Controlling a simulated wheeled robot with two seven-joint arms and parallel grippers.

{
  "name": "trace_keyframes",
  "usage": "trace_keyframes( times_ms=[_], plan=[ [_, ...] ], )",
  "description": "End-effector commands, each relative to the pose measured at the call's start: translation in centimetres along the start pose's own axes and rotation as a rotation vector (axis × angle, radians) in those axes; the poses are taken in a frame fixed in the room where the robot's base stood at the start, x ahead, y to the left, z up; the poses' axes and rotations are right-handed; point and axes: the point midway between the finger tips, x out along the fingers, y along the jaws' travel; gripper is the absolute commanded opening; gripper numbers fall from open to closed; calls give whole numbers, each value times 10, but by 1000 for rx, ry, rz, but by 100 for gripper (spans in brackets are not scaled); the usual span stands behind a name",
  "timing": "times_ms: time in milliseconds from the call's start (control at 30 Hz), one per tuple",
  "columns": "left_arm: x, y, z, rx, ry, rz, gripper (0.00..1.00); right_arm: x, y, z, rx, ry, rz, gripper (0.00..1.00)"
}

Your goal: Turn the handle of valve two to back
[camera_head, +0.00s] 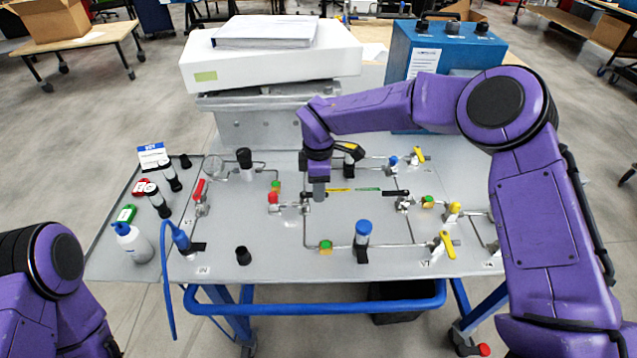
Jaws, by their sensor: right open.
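My right gripper (319,190) points down over the middle of the grey panel (220,255) and is open; its fingers are small in this view. Close to its left is a valve with a red end (273,198) on a pipe fitting. I cannot read which valve is number two. A red-handled valve (199,190) stands at the left, its handle upright. Yellow-handled valves (447,243) stand at the right, and a blue-tipped valve (393,161) is at the back. Whether the gripper touches any handle cannot be told. My left arm shows at the lower left, its gripper out of frame.
A white bottle (132,242) and small vials are at the left edge. A white box (272,62) and a blue box (440,48) stand behind the panel.

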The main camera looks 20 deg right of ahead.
Motion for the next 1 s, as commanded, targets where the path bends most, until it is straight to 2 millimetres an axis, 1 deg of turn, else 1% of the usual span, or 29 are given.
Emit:
trace_keyframes(
  times_ms=[100, 300, 333, 367, 400, 433, 467, 767, 1000],
  plan=[
    [-2, 0, -1, 0, 0, 0, 43, 6, 0, 0, -1, 0, 1, 43],
    [-1, 0, 0, 0, 0, 0, 43, 7, 0, 0, -1, 0, 2, 43],
    [-1, 0, 0, 0, 0, 0, 43, 7, 0, 0, -1, 0, 2, 39],
    [-1, 0, 0, 0, 0, 0, 43, 7, 0, 0, -1, 0, 1, 30],
    [-1, 0, 0, 0, 0, 0, 43, 7, 0, 0, -1, 0, 1, 16],
    [-1, 0, 0, 0, 0, 0, 43, 7, 0, 0, -1, 0, 1, 7],
    [-1, 0, 0, 0, 0, 0, 43, 7, 0, 0, -1, 1, 2, 0],
    [0, 0, 0, 0, 0, 0, 43, 7, 1, 0, -15, 1, 1, 0],
    [4, 0, 2, 0, 0, 0, 43, 8, 5, 0, -116, 2, 2, 0]
  ],
)
